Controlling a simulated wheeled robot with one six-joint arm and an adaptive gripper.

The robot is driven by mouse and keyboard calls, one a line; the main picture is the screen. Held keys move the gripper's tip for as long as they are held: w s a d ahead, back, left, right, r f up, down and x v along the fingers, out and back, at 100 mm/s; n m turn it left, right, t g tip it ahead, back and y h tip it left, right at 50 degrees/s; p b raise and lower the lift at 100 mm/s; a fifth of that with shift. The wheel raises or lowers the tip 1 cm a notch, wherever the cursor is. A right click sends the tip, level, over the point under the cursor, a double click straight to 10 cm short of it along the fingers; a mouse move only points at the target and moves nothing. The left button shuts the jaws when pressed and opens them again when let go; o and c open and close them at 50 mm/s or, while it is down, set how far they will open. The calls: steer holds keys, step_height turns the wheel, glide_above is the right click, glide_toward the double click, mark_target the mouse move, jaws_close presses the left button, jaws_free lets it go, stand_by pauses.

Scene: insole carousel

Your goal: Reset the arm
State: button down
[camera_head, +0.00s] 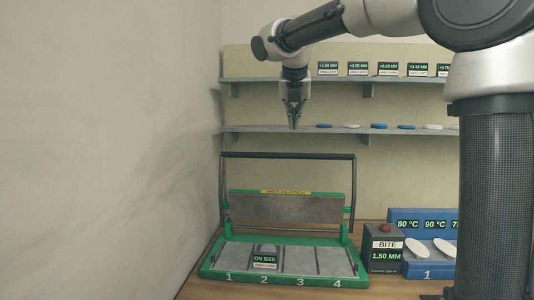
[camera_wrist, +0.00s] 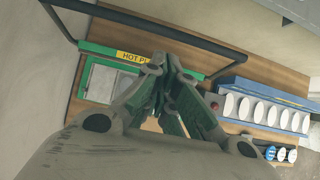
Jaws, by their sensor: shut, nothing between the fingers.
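My gripper (camera_head: 294,120) is shut and empty. In the head view it points down in front of the lower shelf, well above the green hot plate press (camera_head: 285,207). My arm reaches in from the right and bends down at the wrist. In the wrist view the fingers of my gripper (camera_wrist: 172,62) meet at their tips, and the press (camera_wrist: 97,78) with its yellow "HOT P..." label shows behind and to the left of them.
The press's black handle bar (camera_head: 288,155) stands raised. A "BITE 1.50 MM" box (camera_head: 383,246) and a blue rack (camera_head: 428,267) with white insoles stand at right. Shelves (camera_head: 300,128) behind hold blue and white pieces and labels. A wall (camera_head: 110,130) is at left.

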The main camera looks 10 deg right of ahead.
steer(key=s+f+m+g+y, duration=0.15)
steer(key=s+f+m, duration=0.45)
steer(key=f+m, duration=0.65)
steer(key=s+d+f+m, duration=0.3)
steer(key=s+m, duration=0.3)
steer(key=s, duration=0.3)
steer(key=s+d+f+m, duration=0.3)
steer(key=s+d+m, duration=0.1)
steer(key=s+m, duration=0.3)
steer(key=s+d+f+m, duration=0.3)
steer(key=s+m, duration=0.4)
steer(key=s, duration=0.4)
steer(key=shift+s+d+f+g+y, duration=0.2)
steer(key=shift+d+g+y, duration=0.15)
steer(key=shift+d, duration=0.45)
